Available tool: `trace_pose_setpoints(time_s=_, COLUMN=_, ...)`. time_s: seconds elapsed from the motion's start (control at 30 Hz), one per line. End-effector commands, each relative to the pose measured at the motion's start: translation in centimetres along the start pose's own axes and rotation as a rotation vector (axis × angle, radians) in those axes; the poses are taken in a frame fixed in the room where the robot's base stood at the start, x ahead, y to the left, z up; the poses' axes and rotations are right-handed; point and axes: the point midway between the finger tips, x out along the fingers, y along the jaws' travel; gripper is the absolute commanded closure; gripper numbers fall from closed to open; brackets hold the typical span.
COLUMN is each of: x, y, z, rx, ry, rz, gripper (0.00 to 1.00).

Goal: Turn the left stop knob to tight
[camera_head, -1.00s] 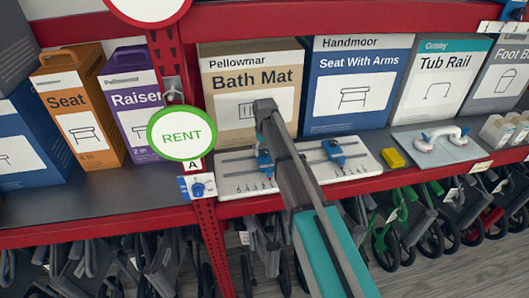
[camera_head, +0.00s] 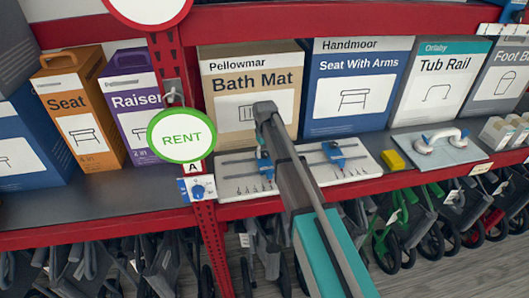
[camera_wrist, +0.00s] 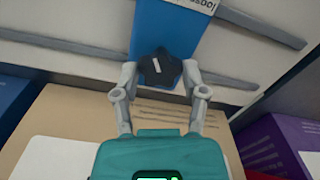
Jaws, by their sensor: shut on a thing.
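The left stop (camera_head: 264,163) is a blue block on the left slotted rail of a white board (camera_head: 232,184). In the wrist view its blue body (camera_wrist: 172,30) carries a dark, lobed knob (camera_wrist: 160,69) with a short white mark. Part of a printed label shows at the blue body's top edge, cut off by the frame. My gripper (camera_wrist: 161,72), teal with two grey fingers, is shut on the knob, one finger on each side. In the head view the fingers cannot be made out behind my arm. The right stop (camera_head: 333,153) sits on the other rail, apart from the gripper.
The Bath Mat box (camera_head: 222,84) and Seat With Arms box (camera_head: 330,115) stand close behind the board. A yellow block (camera_head: 393,160) lies to the right.

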Motion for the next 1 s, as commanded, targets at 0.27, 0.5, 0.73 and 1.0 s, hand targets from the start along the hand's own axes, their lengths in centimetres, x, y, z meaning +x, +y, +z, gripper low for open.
trace_pose_setpoints(time_s=0.27, x=0.01, y=-0.03, z=0.03, rx=0.017, ry=0.000, rz=-0.001, gripper=0.92)
trace_pose_setpoints(time_s=0.5, x=0.01, y=-0.02, z=0.02, rx=0.016, ry=0.000, rz=-0.001, gripper=0.10)
trace_pose_setpoints(time_s=0.73, x=0.01, y=-0.02, z=0.01, rx=0.015, ry=0.000, rz=0.000, gripper=0.10)
trace_pose_setpoints(time_s=1.0, x=0.00, y=-0.01, z=0.01, rx=0.007, ry=0.000, rz=0.000, gripper=0.10)
